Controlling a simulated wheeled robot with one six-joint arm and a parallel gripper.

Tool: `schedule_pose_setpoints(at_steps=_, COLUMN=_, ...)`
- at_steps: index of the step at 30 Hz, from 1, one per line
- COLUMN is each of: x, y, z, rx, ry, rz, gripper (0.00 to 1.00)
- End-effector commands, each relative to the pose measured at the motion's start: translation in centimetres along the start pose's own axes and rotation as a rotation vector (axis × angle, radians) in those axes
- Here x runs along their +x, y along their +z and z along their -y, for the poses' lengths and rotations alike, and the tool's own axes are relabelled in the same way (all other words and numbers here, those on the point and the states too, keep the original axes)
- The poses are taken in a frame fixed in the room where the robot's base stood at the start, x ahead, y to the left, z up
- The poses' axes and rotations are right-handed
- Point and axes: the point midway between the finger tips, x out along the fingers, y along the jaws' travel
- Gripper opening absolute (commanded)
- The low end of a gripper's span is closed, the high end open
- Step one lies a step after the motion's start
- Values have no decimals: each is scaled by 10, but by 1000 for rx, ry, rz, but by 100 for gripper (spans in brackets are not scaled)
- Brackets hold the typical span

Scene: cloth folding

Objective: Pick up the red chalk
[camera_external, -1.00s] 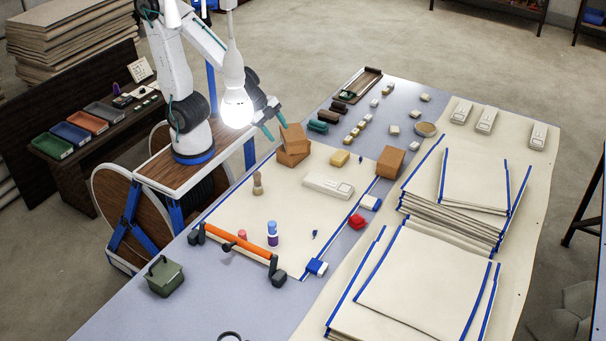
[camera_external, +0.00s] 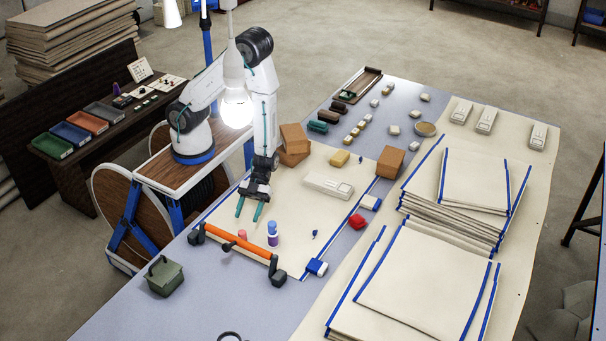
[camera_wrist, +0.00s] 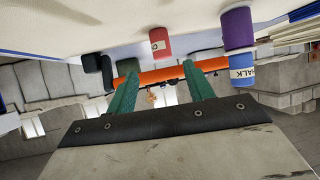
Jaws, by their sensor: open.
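The red chalk (camera_external: 242,234) is a small pinkish-red cylinder on the cream cloth, just behind the orange bar. In the wrist view the red chalk (camera_wrist: 160,42) shows as a short red cylinder with a pale letter on it, beyond my fingers and near the middle. My gripper (camera_external: 248,214) points down at the cloth, a little behind the chalk in the outside view. Its two green fingers are apart with nothing between them. The wrist view also shows my gripper (camera_wrist: 160,72) open, apart from the chalk.
A purple-and-blue chalk holder (camera_external: 272,234) stands right of the red chalk. An orange-handled bar (camera_external: 236,241) with dark ends lies in front of both. A green box (camera_external: 165,277) is at the front left. Brown blocks (camera_external: 294,139) and a white block (camera_external: 327,186) sit farther back.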

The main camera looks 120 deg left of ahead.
Motion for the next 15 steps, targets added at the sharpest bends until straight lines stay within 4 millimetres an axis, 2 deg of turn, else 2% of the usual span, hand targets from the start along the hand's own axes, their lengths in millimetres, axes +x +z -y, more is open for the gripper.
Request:
schedule_pose_setpoints(at_steps=8, x=30, y=0, z=-1, rx=-1, ry=8, rz=-6, gripper=52)
schedule_pose_setpoints(at_steps=15, x=65, y=0, z=4, rx=0, ry=7, rz=-5, gripper=52)
